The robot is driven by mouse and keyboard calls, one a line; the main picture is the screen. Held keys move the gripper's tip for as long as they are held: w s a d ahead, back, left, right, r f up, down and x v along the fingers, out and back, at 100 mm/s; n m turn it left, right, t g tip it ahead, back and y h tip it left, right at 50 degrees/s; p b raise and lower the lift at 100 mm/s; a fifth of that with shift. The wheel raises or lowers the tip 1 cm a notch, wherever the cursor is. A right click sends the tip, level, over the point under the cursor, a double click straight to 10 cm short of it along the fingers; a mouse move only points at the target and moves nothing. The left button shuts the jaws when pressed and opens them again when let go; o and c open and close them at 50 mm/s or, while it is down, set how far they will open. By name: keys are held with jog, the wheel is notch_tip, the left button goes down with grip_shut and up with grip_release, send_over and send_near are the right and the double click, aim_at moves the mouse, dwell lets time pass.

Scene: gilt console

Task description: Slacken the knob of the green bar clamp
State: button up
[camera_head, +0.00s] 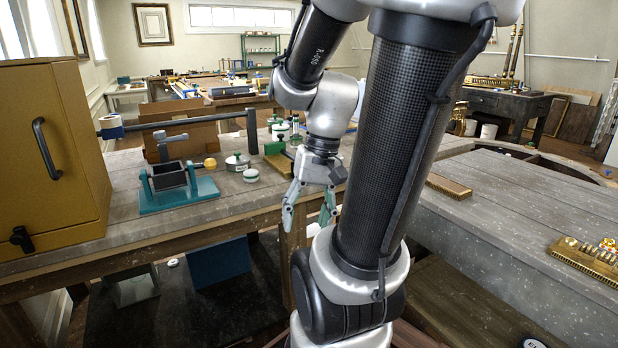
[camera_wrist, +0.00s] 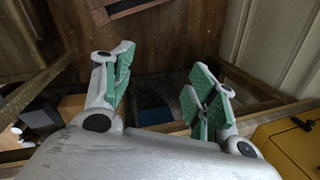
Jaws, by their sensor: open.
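My gripper (camera_head: 308,212) hangs open and empty at the bench's front edge in the head view, fingers pointing down. Its green-padded fingers stand apart in the wrist view (camera_wrist: 163,88) with nothing between them. A small green piece (camera_head: 275,147) that may be part of the green bar clamp lies on the bench, behind and left of my gripper. My arm hides what is to its right, so I cannot make out a knob on it. The wrist view shows no clamp that I can recognise.
On the wooden bench (camera_head: 240,205) stand a teal-based fixture (camera_head: 178,192), a round tin (camera_head: 237,163) and a dark post with a long bar (camera_head: 251,130). A yellow cabinet (camera_head: 50,160) is at left. The grey-topped table (camera_head: 520,210) at right has a mostly clear top.

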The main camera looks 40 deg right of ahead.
jog(key=w+a+f+m+t+y, duration=0.2)
jog(key=w+f+m+t+y, duration=0.5)
jog(key=m, duration=0.8)
jog(key=w+d+m+t+h, duration=0.35)
jog(key=d+m, duration=0.25)
jog(key=d, duration=0.2)
jog(key=w+d+m+t+h, duration=0.3)
jog(key=d+m+h, duration=0.25)
jog(key=d, duration=0.25)
jog(key=w+d+m+t+h, duration=0.4)
jog(key=d+m, duration=0.2)
jog(key=d, duration=0.2)
jog(key=shift+g+h, duration=0.35)
jog(key=shift+h, duration=0.15)
jog(key=x, duration=0.7)
jog(key=shift+w+d, duration=0.2)
jog(key=shift+c, duration=0.5)
